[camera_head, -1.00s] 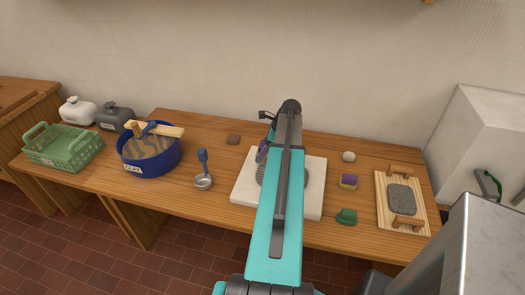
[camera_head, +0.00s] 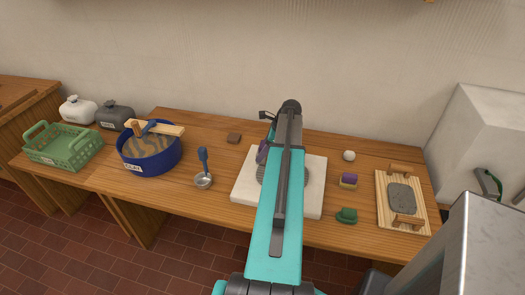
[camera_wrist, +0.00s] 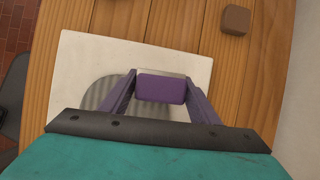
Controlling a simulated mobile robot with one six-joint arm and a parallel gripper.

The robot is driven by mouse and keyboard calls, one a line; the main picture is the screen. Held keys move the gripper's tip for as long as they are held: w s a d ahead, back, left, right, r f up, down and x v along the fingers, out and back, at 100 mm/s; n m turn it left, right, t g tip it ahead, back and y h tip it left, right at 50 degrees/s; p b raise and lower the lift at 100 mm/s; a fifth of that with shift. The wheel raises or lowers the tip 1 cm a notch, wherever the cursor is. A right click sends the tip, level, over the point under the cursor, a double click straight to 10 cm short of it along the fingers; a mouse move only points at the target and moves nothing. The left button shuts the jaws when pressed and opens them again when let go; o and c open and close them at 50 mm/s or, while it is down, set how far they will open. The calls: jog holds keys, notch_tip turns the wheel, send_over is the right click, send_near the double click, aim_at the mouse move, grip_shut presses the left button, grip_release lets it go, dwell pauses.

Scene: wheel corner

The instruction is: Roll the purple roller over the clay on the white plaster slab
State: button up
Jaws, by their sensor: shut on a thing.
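The white plaster slab (camera_head: 312,205) lies on the wooden table, largely covered by my arm in the head view; it also shows in the wrist view (camera_wrist: 75,60). The grey clay (camera_wrist: 100,92) lies flat on the slab as a rounded, ridged patch, partly hidden by my gripper. My gripper (camera_wrist: 160,85) is shut on the purple roller (camera_wrist: 161,88), held between its two purple fingers over the slab, at the clay's edge. I cannot tell whether the roller touches the clay. In the head view the roller is hidden behind my arm.
A blue bucket (camera_head: 160,161) with a wooden stick across it, a ladle (camera_head: 203,180) and a green basket (camera_head: 62,157) stand left. A brown block (camera_head: 234,138) is behind. A sponge (camera_head: 348,181), white ball (camera_head: 349,156), green piece (camera_head: 346,216) and wooden board (camera_head: 384,205) are right.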

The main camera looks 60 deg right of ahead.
jog(key=shift+f, duration=0.3)
dwell(0.9)
jog(key=shift+p, duration=0.45)
jog(key=shift+s+d, duration=0.1)
jog(key=shift+s, duration=0.1)
jog(key=shift+s+d+p, duration=0.25)
jog(key=shift+s+p, duration=0.05)
jog(key=shift+s, duration=0.6)
jog(key=shift+s+d, duration=0.2)
jog(key=shift+s, duration=0.35)
jog(key=shift+s+d, duration=0.15)
jog(key=shift+s, duration=0.4)
jog(key=shift+p, duration=0.45)
jog(key=shift+s, duration=0.1)
